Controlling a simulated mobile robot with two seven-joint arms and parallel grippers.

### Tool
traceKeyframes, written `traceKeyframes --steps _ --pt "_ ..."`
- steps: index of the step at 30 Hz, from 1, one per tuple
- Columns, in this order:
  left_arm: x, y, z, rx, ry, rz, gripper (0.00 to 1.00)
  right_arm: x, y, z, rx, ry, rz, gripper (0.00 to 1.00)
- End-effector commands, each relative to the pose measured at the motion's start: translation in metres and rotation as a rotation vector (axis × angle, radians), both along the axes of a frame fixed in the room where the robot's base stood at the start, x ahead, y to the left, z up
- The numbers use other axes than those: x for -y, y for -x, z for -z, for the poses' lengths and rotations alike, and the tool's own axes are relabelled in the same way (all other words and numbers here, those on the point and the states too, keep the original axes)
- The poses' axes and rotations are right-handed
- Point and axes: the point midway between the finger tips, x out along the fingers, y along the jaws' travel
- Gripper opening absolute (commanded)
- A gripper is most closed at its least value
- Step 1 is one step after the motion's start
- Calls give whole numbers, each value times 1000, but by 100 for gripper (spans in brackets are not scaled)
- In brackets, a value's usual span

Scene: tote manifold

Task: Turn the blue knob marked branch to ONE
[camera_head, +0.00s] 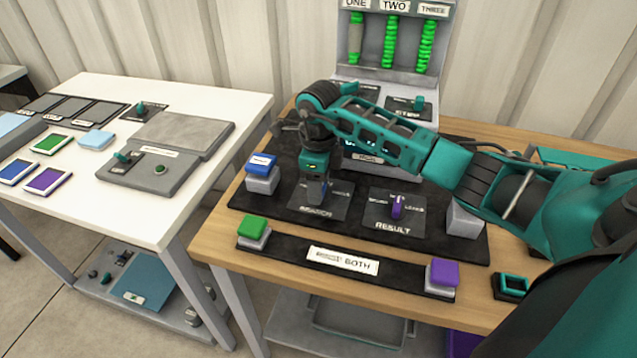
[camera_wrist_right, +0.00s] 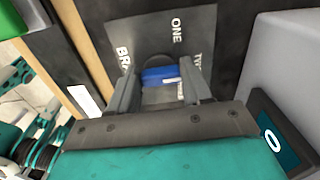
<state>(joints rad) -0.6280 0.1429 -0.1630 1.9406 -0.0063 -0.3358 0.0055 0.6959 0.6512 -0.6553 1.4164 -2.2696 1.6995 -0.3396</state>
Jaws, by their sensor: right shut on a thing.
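The blue knob (camera_wrist_right: 160,73) shows in the right wrist view between the two fingers of my right gripper (camera_wrist_right: 160,88). It sits on the dark branch panel (camera_head: 335,206). The label ONE (camera_wrist_right: 177,30) is printed above the knob in the wrist view, and partly cut lettering shows on both sides. A small white mark lies by the knob, but I cannot tell which label it points to. In the head view my right gripper (camera_head: 316,196) reaches down onto the branch panel, is shut on the knob and hides it. My left gripper is not in view.
The result panel with a purple knob (camera_head: 398,206) is just right. A blue-topped block (camera_head: 261,168) stands left of my gripper. Green (camera_head: 252,228) and purple (camera_head: 442,273) buttons flank the BOTH plate (camera_head: 342,261). Tubes marked ONE, TWO, THREE stand behind.

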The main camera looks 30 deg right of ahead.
Motion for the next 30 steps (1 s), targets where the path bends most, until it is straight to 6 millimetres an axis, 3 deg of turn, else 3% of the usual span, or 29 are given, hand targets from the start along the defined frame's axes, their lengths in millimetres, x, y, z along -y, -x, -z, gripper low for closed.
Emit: traceKeyframes --steps 8,30 --pt "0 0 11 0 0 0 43 1 0 1 1 3 -160 18" --pt "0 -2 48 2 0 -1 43 -1 3 1 2 1 -819 18"
